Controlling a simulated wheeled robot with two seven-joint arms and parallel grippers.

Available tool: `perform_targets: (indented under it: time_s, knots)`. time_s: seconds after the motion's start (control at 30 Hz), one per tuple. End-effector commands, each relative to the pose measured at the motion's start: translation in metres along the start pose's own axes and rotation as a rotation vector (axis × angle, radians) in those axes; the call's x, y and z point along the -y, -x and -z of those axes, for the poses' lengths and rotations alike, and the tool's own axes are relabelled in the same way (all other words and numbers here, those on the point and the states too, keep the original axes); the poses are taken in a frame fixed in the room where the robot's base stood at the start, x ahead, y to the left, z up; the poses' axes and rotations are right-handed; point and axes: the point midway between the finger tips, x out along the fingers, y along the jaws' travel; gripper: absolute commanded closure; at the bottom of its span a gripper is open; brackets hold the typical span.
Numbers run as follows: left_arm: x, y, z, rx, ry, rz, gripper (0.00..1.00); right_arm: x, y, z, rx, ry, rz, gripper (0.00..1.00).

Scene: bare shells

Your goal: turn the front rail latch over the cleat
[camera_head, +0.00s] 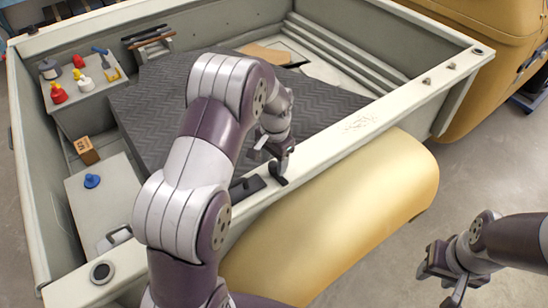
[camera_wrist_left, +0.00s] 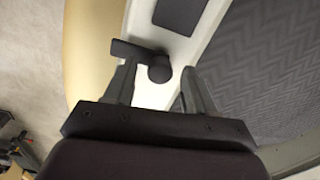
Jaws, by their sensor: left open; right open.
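The front rail latch (camera_head: 278,179) is a small black lever on the pale rail, just below my left gripper. In the left wrist view its round black pivot (camera_wrist_left: 159,72) lies between the fingers, and its arm (camera_wrist_left: 128,50) points left over the rail's edge toward the yellow side. My left gripper (camera_head: 270,158) is open around the latch; its fingers also show in the left wrist view (camera_wrist_left: 160,80). Contact cannot be told. A flat black plate (camera_head: 246,188) sits on the rail beside the latch; I cannot tell whether it is the cleat. My right gripper (camera_head: 446,276) is open and empty, out past the fender.
The rail (camera_head: 350,133) borders a trailer tub with a dark ribbed mat (camera_head: 330,105). A yellow fender (camera_head: 340,210) bulges outside it. Floor around my right gripper is clear.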

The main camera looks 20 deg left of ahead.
Motion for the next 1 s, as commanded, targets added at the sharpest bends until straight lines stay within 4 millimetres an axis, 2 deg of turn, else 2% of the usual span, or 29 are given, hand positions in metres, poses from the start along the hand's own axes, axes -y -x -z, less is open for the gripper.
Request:
perform_targets:
  time_s: [0.2,0.37,0.4,0.77,1.0]
  knots:
    - [0.0,-0.0012,0.0001,0.0,0.0,0.0,0.45,0.0,-0.0005,-0.0003,0.001,0.0,0.0,0.57]
    - [-0.0001,-0.0011,0.0001,0.0,0.0,0.0,0.97,0.0,-0.0006,-0.0002,0.0,0.0,0.0,0.57]
    - [-0.0002,-0.0011,0.0002,0.0,0.0,0.0,1.0,0.0,-0.0006,-0.0002,0.0,0.0,0.0,0.57]
    - [0.0,-0.0011,0.0003,-0.002,-0.035,0.0,1.0,0.0,-0.0015,-0.0003,0.0,0.0,0.0,0.57]
    - [0.0002,-0.0013,0.0005,-0.007,-0.175,0.001,1.0,0.0,-0.0045,-0.0007,0.0,0.0,0.0,0.57]
